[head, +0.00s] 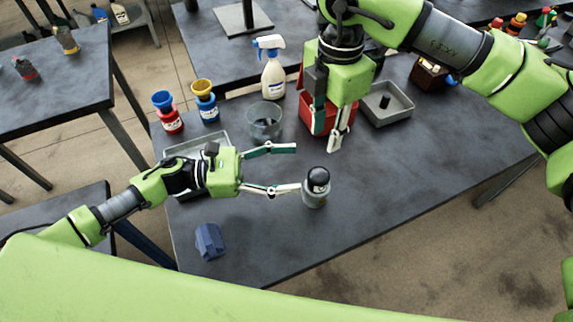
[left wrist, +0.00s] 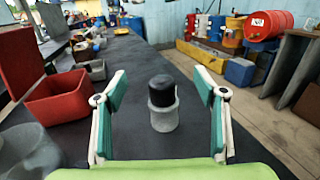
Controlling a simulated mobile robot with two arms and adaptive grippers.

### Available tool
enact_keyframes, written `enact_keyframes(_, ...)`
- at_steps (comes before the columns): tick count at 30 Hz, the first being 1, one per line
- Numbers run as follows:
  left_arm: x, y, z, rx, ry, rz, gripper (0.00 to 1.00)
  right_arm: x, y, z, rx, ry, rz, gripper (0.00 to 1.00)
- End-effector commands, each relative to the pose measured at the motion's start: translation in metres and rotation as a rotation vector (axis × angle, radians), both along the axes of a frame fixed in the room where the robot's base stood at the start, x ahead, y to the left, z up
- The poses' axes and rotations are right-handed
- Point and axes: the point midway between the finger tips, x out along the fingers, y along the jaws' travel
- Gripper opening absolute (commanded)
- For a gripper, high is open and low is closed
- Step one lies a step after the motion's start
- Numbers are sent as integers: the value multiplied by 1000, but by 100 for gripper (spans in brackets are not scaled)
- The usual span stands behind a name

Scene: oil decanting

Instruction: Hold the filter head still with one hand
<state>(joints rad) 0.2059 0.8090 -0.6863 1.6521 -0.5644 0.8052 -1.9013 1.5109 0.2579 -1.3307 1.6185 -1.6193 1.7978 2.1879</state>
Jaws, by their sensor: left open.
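A short grey cylinder with a black domed top (head: 316,190), which looks like the filter head, stands upright on the dark table. My left gripper (head: 297,168) is open and empty to its left, with its lower finger's tip close to the cylinder's side. In the left wrist view the cylinder (left wrist: 163,116) stands ahead, centred between the two spread fingers (left wrist: 162,88). I cannot tell whether a finger touches it. My right gripper (head: 328,138) hangs pointing down in front of the red bin, its fingers apart with nothing seen between them.
Behind are a red bin (head: 312,113), a grey tray (head: 388,104), a clear glass bowl (head: 264,122) and a white spray bottle (head: 272,78). Red and blue bottles with funnels stand at back left. A blue block (head: 210,241) lies near the front edge.

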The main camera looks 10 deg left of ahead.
Motion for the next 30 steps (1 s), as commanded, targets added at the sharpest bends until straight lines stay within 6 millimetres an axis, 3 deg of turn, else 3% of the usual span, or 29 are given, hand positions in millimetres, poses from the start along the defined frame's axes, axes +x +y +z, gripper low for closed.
enact_keyframes(5,-1,-1,-19,2,1,-3,64,0,0,0,0,0,0,28)
enact_keyframes(15,0,-2,-83,-1,1,-1,64,0,0,0,0,0,0,28)
enact_keyframes(22,11,-46,-78,-1,-3,-4,64,0,0,0,0,0,0,28)
enact_keyframes(30,18,-70,-79,1,-3,-2,64,0,0,0,0,0,0,28)
